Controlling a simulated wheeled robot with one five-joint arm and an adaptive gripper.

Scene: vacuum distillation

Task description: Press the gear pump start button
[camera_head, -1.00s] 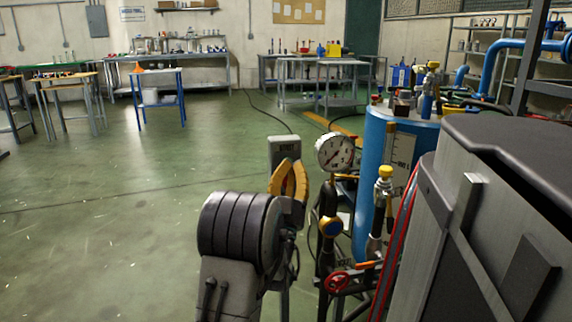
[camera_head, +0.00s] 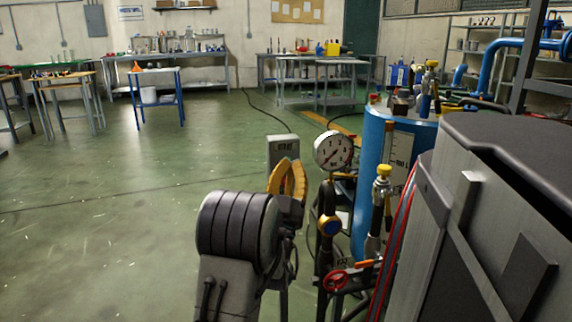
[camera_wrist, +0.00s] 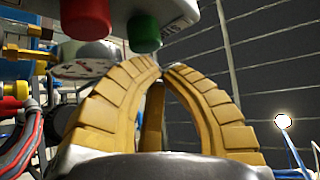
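A small grey control box (camera_head: 283,149) stands just beyond my gripper (camera_head: 291,163) in the head view. In the wrist view the pale box (camera_wrist: 178,10) is at the top, with a red button (camera_wrist: 86,17) and a green button (camera_wrist: 144,34) sticking out of it. My gripper (camera_wrist: 162,68) has ribbed yellow fingers whose tips meet, with nothing seen between them. The tips are close below the green button in that picture; I cannot tell whether they touch it. The button faces are hidden from the head view.
A pressure gauge (camera_head: 333,150) on a stand with valves is close to the right of my gripper. A blue tank (camera_head: 374,180) is behind it. Workbenches (camera_head: 180,70) line the far wall. The green floor to the left is open.

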